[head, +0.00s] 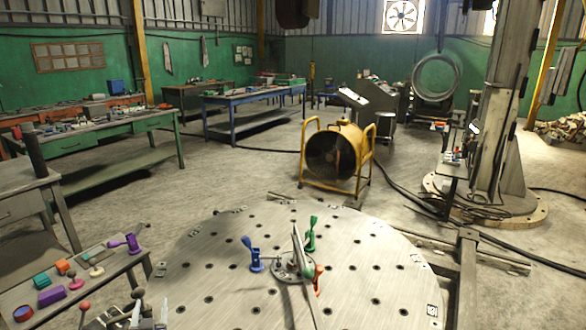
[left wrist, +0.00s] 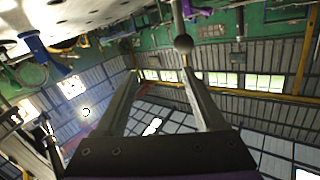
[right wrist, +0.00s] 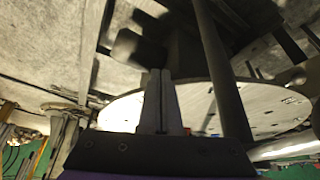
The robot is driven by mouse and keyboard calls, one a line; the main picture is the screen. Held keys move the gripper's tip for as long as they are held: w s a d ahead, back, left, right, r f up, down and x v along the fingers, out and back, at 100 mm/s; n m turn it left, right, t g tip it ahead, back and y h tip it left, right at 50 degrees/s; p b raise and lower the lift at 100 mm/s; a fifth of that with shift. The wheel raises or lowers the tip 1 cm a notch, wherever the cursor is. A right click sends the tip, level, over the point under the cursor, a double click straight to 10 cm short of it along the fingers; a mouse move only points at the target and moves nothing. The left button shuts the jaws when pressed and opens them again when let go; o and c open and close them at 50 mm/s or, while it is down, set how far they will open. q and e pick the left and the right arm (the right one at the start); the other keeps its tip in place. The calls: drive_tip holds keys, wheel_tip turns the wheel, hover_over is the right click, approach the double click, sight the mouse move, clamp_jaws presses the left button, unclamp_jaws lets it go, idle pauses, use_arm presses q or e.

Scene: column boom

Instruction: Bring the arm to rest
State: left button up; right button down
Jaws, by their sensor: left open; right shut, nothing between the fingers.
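My left gripper (head: 148,312) shows at the bottom left of the head view, beside the left edge of the round table. In the left wrist view its two fingers (left wrist: 160,80) stand apart with nothing between them. A dark ball on a rod (left wrist: 183,43) shows just beyond the fingertips there; I cannot tell whether it touches. My right gripper (right wrist: 160,75) shows only in the right wrist view, with its fingers together and empty. Behind it are a dark rod and the pale round table top. It is outside the head view.
The round perforated table (head: 215,255) carries a blue clamp (head: 252,254), a green clamp (head: 311,235) and an upright plate. A side bench (head: 95,268) with small coloured parts and ball-topped levers lies close on the left. A yellow fan (head: 337,152) stands beyond; the floor between is mostly clear.

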use_arm(q)
drive_tip(key=s+d+r+m+g+h+p, duration=0.1)
drive_tip(key=s+d+r+g+h+p, duration=0.15)
drive_tip(key=s+d, duration=0.45)
drive_tip(key=s+d+r+m+g+h+p, duration=0.1)
drive_tip(key=s+d+r+m+g+h, duration=0.2)
drive_tip(key=d, duration=0.9)
drive_tip(key=s+d+g+h+p, duration=0.1)
drive_tip(key=s+d+g, duration=0.1)
drive_tip(key=s, duration=0.7)
drive_tip(key=s+d+f+n+g+p, duration=0.1)
drive_tip(key=s+d, duration=0.4)
drive_tip(key=s, duration=0.5)
drive_tip(key=shift+s+f+g+h+p, duration=0.2)
drive_tip(key=shift+g+h+p, duration=0.2)
drive_tip(key=shift+g, duration=0.35)
